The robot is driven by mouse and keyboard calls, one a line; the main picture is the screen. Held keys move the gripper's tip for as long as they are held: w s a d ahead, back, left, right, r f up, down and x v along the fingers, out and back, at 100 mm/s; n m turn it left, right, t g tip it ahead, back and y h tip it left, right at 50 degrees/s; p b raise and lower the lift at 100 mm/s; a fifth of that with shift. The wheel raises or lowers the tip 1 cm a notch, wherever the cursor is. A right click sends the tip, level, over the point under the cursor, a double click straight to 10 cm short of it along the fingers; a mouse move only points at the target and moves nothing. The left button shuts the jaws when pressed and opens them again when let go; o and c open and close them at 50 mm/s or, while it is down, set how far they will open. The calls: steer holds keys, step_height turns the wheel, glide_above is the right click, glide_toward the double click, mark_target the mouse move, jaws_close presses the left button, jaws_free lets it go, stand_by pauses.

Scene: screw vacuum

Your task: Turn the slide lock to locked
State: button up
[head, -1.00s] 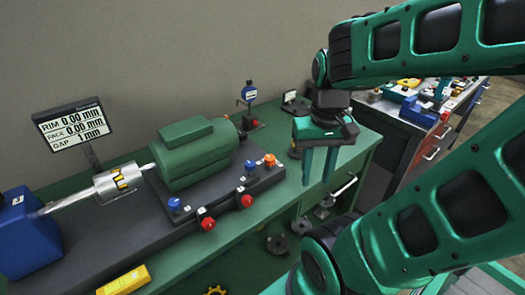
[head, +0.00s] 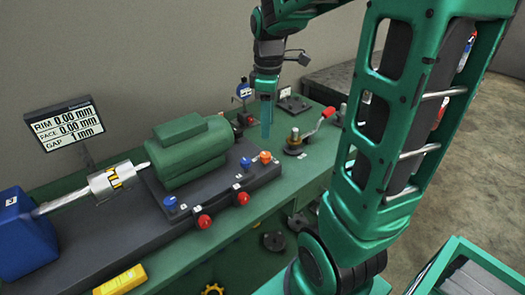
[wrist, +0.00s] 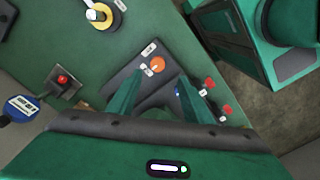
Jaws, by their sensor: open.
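No part in view is marked as the slide lock, and I cannot tell which one it is. A green motor (head: 190,150) sits on a dark base carrying orange (head: 265,157) and blue (head: 171,203) knobs and red knobs (head: 204,221). A lever with a red handle (head: 328,112) stands on the bench to the right of the motor. My gripper (head: 266,133) is open and empty, pointing down above the bench by the orange knob. In the wrist view, the orange knob (wrist: 157,65) shows beyond and between the open fingers (wrist: 158,86).
A display panel (head: 66,124) stands at the left above a shaft coupling (head: 115,180) and a blue block (head: 25,232). A yellow tool (head: 121,280) lies at the bench front. Some bench surface right of the motor base is clear.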

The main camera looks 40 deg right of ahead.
mark_target(265, 154)
steer(key=shift+n, duration=0.3)
steer(key=f, duration=1.1)
steer(key=shift+w, duration=0.4)
steer(key=shift+c, duration=0.7)
steer(key=shift+r, duration=0.1)
steer(key=c, duration=0.9)
